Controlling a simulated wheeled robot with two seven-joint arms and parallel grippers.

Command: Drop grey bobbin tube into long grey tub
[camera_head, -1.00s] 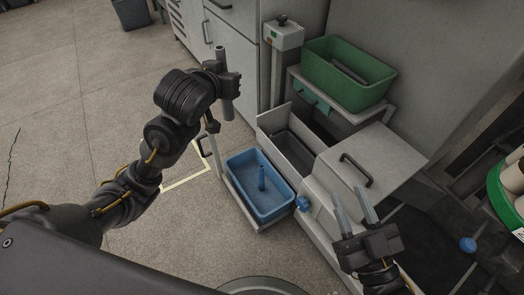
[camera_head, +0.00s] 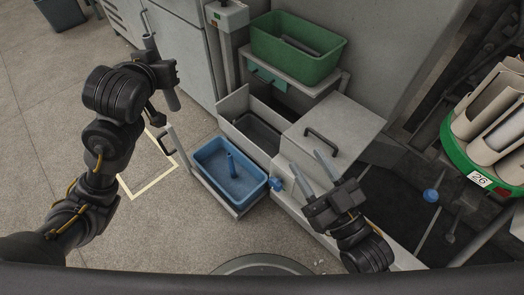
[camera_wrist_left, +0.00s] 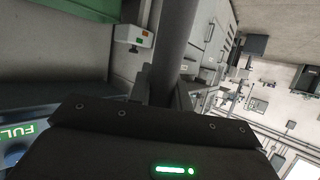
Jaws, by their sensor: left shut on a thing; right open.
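My left gripper (camera_head: 163,74) is shut on a grey bobbin tube (camera_head: 150,46), held upright and slightly tilted above the floor at the left. The tube also shows large between the fingers in the left wrist view (camera_wrist_left: 177,42). The long grey tub (camera_head: 258,130) sits in the recess of the light grey machine, to the right of and lower than the left gripper. Its inside is partly hidden by the machine's walls. My right gripper (camera_head: 326,172) is open and empty, over the front of the machine near the blue knob.
A blue tub (camera_head: 208,186) with a blue tube in it stands in front of the grey tub. A green tub (camera_head: 300,67) holding a grey piece sits on a shelf behind. A lid with a black handle (camera_head: 320,142) is right of the grey tub. A green-rimmed carousel (camera_head: 455,160) stands right.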

